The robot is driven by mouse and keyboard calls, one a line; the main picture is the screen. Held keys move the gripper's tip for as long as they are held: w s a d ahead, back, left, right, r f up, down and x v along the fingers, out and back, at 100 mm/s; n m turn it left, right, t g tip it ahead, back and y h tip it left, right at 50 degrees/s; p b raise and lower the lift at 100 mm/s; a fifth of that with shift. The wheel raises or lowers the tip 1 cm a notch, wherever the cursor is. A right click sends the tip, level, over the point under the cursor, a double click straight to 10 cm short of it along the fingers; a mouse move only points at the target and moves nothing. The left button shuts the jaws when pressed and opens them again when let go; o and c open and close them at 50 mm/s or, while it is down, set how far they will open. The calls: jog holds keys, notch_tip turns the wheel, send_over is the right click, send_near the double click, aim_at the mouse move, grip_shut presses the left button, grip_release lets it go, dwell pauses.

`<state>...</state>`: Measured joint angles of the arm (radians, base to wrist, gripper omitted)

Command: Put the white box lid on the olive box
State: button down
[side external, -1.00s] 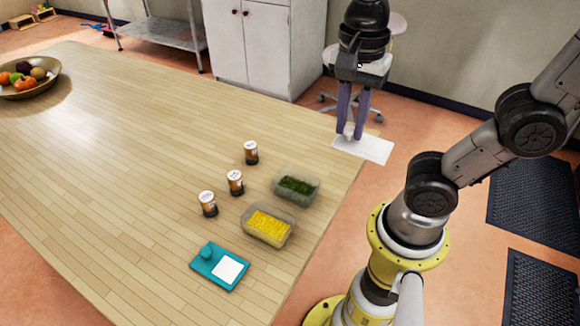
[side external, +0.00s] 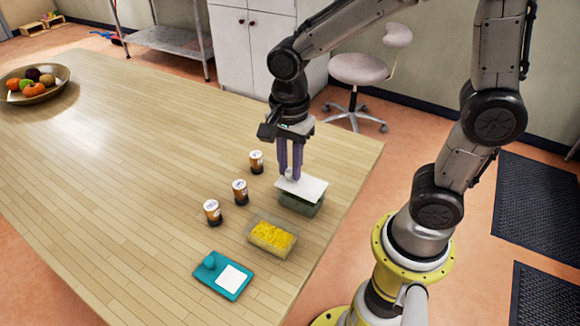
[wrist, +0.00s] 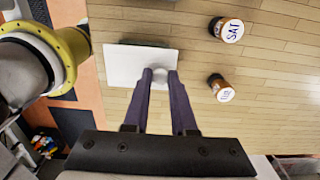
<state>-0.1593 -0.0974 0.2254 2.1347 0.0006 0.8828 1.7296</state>
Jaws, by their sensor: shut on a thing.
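The white box lid (side external: 312,190) is a flat white plate with a round knob. My gripper (side external: 290,175) is shut on that knob and holds the lid over the box with dark green contents, the olive box (side external: 301,207). The lid covers most of this box; its lower front walls show. I cannot tell whether lid and box touch. In the wrist view the lid (wrist: 122,66) lies beyond my fingertips (wrist: 159,75), with the knob between them. A dark strip of the box shows at the lid's far edge.
A clear box with yellow contents (side external: 271,237) stands just in front. A teal plate with a knob and white square (side external: 222,276) lies nearer. Three pill bottles (side external: 240,191) stand to the left. A fruit bowl (side external: 34,91) is far left. The table's (side external: 130,190) middle is clear.

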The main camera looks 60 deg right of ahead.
jog(key=shift+f, duration=0.35)
jog(key=shift+f, duration=0.4)
jog(key=c, duration=0.7)
grip_release()
jog(key=shift+c, duration=0.2)
